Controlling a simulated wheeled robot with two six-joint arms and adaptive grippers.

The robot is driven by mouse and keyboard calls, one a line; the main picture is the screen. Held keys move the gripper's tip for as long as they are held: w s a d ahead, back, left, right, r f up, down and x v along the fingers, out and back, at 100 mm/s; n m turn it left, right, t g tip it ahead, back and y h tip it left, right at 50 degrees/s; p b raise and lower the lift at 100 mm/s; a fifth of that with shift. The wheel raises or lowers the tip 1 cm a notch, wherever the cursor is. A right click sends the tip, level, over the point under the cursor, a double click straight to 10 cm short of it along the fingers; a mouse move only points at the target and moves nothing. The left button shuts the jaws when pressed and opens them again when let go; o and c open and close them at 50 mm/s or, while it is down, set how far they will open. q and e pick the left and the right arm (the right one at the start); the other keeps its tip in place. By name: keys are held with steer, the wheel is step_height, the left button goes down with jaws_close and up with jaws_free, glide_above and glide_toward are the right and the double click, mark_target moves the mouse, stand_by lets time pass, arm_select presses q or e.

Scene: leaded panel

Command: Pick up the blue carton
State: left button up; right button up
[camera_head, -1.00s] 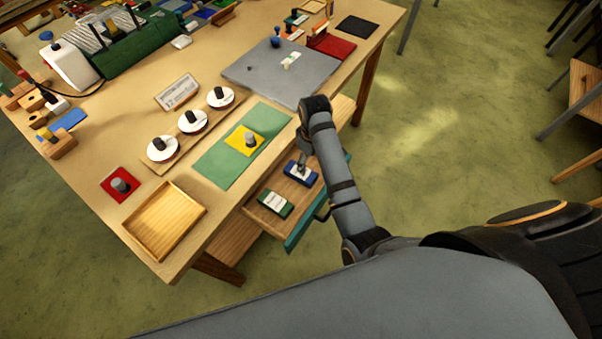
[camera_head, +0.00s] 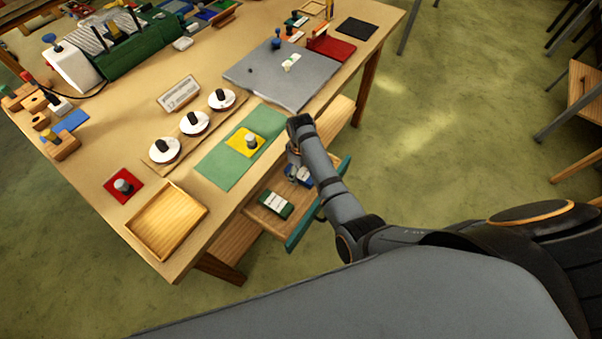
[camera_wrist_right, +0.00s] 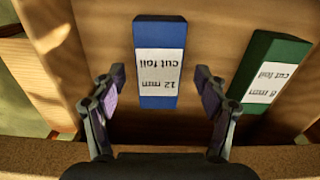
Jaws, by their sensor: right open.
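The blue carton (camera_wrist_right: 159,32) lies in an open drawer (camera_head: 256,212) below the table's front edge, its white label reading "12 mm cut foil" upside down. In the right wrist view my right gripper (camera_wrist_right: 160,82) is open, with one finger on each side of the carton's near end and gaps visible between. In the head view the carton (camera_head: 302,176) is partly hidden by my right arm, and the gripper's fingers are hidden there. A green carton (camera_wrist_right: 268,64) labelled "6 mm cut foil" lies to the right in the wrist view and also shows in the head view (camera_head: 275,204). My left gripper is not seen.
The drawer's teal front (camera_head: 304,222) and wooden walls surround the cartons. Above, the table holds a wooden tray (camera_head: 167,219), a green mat (camera_head: 222,164) with a yellow square, and a grey board (camera_head: 281,72).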

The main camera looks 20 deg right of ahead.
mark_target(302, 173)
step_height(302, 173, down, 2)
steer(key=c, duration=1.3)
steer(key=shift+r, duration=0.15)
steer(key=shift+r+p, duration=0.25)
steer(key=shift+p, duration=0.1)
step_height(302, 173, up, 4)
steer(key=p, duration=0.5)
steer(key=shift+s+r, duration=0.1)
steer(key=shift+s, duration=0.05)
steer(key=s+r+p, duration=0.1)
steer(key=p, duration=0.2)
steer(key=s+r+p, duration=0.2)
steer(key=p, duration=0.1)
steer(key=shift+d+r+p, duration=0.25)
steer(key=shift+d+p, duration=0.15)
steer(key=s+r, duration=0.1)
steer(key=s, duration=0.2)
steer(key=s+d+r, duration=0.1)
steer(key=s+r, duration=0.1)
steer(key=s, duration=0.2)
steer(key=s+d+r, duration=0.1)
steer(key=s, duration=0.2)
steer(key=shift+s+d+r, duration=0.15)
steer(key=shift+s+r, duration=0.05)
steer(key=shift+r, duration=0.1)
